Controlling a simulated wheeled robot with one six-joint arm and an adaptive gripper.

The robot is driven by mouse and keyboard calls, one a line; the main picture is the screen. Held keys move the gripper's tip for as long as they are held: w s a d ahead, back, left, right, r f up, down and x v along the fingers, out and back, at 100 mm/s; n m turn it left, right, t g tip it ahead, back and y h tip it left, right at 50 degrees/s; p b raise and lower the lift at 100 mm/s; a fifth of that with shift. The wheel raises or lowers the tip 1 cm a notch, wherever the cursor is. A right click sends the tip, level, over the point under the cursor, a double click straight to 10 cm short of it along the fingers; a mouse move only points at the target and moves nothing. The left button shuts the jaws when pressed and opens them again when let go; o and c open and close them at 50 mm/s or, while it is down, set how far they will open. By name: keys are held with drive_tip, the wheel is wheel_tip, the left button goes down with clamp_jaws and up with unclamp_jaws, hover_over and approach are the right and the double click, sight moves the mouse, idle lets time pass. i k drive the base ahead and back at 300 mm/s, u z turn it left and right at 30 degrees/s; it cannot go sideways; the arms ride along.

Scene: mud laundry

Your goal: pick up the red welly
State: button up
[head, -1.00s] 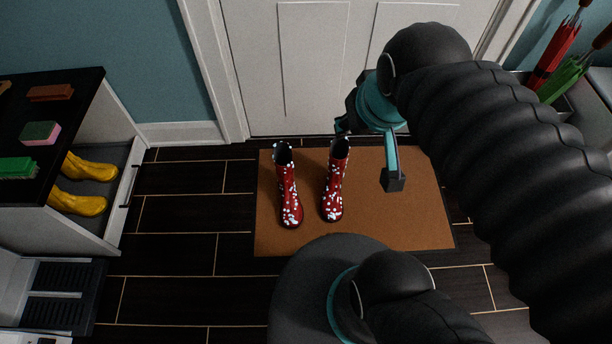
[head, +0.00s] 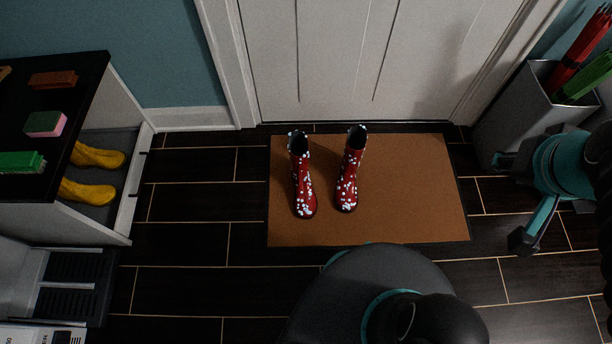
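Two red wellies with white spots stand upright side by side on the brown doormat, the left one (head: 302,178) and the right one (head: 350,172). Their toes point toward the bottom of the picture. A small gap separates them. My gripper (head: 512,200) is at the right of the picture, well to the right of both wellies, near the mat's right edge. Its two fingers are spread apart with nothing between them. Nothing hides the wellies.
The doormat (head: 420,190) lies before a white door (head: 320,60). Yellow boots (head: 88,192) sit in a shelf unit at left, with brushes and a sponge (head: 45,124) on top. An umbrella bin (head: 515,105) stands at right, close to my gripper. The dark floor left of the mat is clear.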

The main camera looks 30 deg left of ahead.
sight(305, 203)
drive_tip(key=k, duration=0.4)
drive_tip(key=u, duration=1.7)
drive_tip(key=k, duration=1.1)
drive_tip(key=z, duration=0.5)
drive_tip(key=i, duration=1.35)
drive_tip(key=u, duration=0.3)
